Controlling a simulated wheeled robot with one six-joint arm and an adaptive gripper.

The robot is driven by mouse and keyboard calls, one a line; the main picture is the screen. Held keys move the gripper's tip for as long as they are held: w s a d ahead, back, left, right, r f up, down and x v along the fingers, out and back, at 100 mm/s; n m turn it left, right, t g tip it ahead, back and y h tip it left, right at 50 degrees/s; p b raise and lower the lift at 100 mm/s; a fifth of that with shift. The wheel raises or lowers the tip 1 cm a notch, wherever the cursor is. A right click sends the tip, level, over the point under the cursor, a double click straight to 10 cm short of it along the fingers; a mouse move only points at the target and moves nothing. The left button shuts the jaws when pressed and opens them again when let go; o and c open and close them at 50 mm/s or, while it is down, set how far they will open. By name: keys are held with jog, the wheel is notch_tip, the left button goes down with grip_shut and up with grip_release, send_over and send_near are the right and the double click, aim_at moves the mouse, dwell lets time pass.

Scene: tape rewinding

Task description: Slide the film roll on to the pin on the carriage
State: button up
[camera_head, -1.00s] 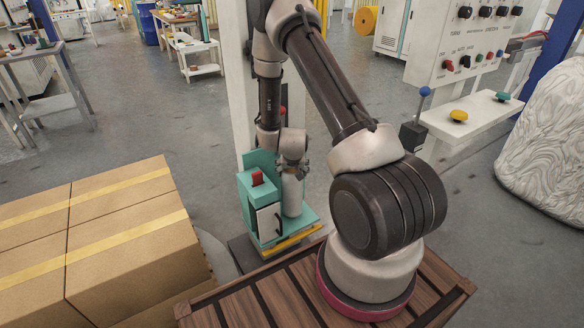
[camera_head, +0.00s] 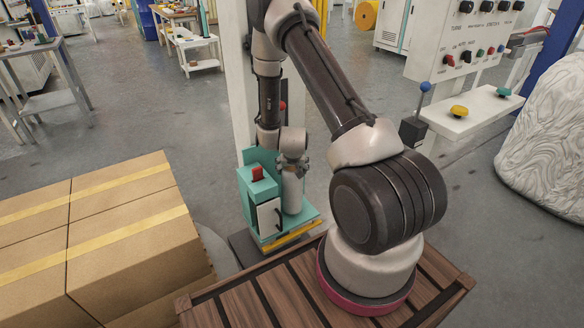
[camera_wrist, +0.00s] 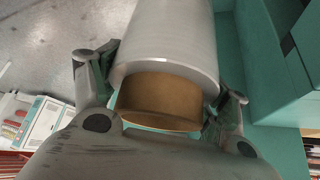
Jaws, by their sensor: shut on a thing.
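The film roll (camera_wrist: 172,40) is a pale grey-white cylinder with a brown core (camera_wrist: 160,98) showing at its near end. In the wrist view it lies between the two fingers of my gripper (camera_wrist: 162,92), which is shut on it. In the head view the roll (camera_head: 292,192) stands upright at my gripper (camera_head: 297,166), over the teal carriage (camera_head: 258,190). The carriage has a red knob, a white door and a yellow front strip. In the wrist view its teal surface (camera_wrist: 262,75) is right beside the roll. The pin is not visible; I cannot tell whether the roll is around it.
Cardboard boxes (camera_head: 110,235) are stacked at the left. A white column stands behind the carriage. A control panel (camera_head: 465,50) with knobs is at the upper right, and a wrapped white bundle (camera_head: 550,150) is at the right. Grey floor lies open behind the boxes.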

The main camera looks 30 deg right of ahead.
jog(key=shift+f, duration=0.65)
jog(key=o, duration=2.1)
notch_tip(320, 180, up, 8)
jog(key=v, duration=1.2)
